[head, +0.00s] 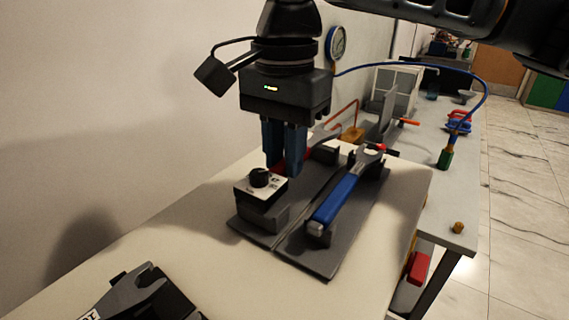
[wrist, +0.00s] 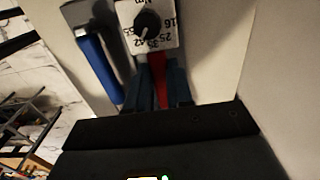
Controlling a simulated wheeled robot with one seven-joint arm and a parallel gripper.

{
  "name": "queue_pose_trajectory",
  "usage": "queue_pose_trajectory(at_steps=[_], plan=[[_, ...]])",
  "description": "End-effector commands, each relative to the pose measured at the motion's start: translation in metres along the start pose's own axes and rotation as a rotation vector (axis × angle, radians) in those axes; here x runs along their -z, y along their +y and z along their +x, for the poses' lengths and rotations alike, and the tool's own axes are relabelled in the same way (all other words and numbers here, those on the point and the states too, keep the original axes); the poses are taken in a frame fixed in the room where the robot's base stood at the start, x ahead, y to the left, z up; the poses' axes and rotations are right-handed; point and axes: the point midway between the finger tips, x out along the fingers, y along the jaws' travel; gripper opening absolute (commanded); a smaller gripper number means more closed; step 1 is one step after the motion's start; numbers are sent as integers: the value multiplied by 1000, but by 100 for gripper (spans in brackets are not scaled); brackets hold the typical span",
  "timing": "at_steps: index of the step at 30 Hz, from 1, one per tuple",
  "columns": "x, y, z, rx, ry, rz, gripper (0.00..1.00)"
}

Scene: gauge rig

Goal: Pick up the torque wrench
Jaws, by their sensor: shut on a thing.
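A wrench with a red handle (head: 304,158) lies along the left side of a grey double cradle (head: 286,236). A box with a white plate and black knob (head: 262,184) sits at its near end; the wrist view shows "Nm" and numbers on the dial plate (wrist: 147,28). My gripper (head: 285,172) points down from above and is shut on the red handle, which shows between the fingers in the wrist view (wrist: 160,84). The fingers and dial box hide much of this wrench. A blue-handled wrench (head: 338,196) rests in the right side of the cradle.
A dark grey device (head: 140,292) lies at the table's near left. The bare table (head: 180,240) is clear between it and the cradle. The wall rises close on the left. A bench behind holds a blue hose with a green end (head: 446,158) and a small brass piece (head: 458,228).

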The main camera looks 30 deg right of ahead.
Motion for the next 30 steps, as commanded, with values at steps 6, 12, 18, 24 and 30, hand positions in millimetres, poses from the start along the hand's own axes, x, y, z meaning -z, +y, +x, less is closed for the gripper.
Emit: queue_pose_trajectory(at_steps=[6,12,18,24,30], plan=[[23,10,-34,3,-1,7,0],[64,28,-61,3,0,5,0],[92,40,-80,2,-1,4,0],[105,46,-89,1,0,0,0],[107,47,-91,1,0,-1,0]])
